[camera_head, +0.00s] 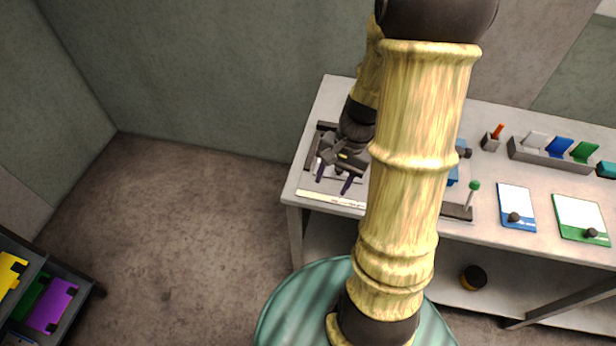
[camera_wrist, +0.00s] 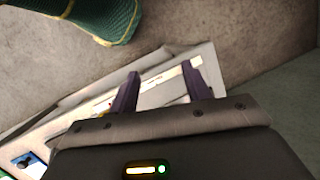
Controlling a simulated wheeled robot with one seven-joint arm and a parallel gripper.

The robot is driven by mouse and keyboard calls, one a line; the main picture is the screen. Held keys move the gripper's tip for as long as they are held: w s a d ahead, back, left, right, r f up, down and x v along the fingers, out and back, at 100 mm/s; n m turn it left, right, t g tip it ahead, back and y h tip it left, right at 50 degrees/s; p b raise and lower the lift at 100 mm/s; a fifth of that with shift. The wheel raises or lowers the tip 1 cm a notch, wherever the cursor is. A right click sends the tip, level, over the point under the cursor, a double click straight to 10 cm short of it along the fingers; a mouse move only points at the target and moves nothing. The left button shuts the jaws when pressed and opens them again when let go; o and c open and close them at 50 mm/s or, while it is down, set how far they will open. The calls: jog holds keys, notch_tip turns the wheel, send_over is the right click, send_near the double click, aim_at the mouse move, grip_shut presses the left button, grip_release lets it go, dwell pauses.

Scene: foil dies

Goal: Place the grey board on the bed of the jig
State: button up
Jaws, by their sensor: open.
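My gripper (camera_head: 334,181) is open over the left end of the jig, its two dark fingers pointing down and apart. The jig (camera_head: 457,211) has a dark base and stands on the left part of the bench; my arm hides its middle. A pale grey flat surface, perhaps the grey board (camera_wrist: 160,96), shows between the fingers in the wrist view, where my gripper (camera_wrist: 161,70) also shows. I cannot tell whether it is the board or the bed, nor whether the fingers touch it. A light strip lies along the jig's front edge.
A green-knobbed lever (camera_head: 474,186) stands at the jig's right. Further right lie a blue-edged plate (camera_head: 516,198) and a green-edged plate (camera_head: 578,212), each with a dark knob. Behind them are a rack (camera_head: 548,156) with grey, blue and green pieces and a small holder (camera_head: 490,143).

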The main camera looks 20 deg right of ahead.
jog(key=s+a+r+n+t+h, duration=0.2)
jog(key=a+r+n, duration=0.3)
jog(key=n, duration=0.4)
jog(key=shift+a+r+t+h, duration=0.3)
jog(key=shift+a+t+h, duration=0.3)
jog(key=shift+a+t, duration=0.1)
jog(key=shift+c, duration=1.3)
jog(key=shift+w, duration=0.2)
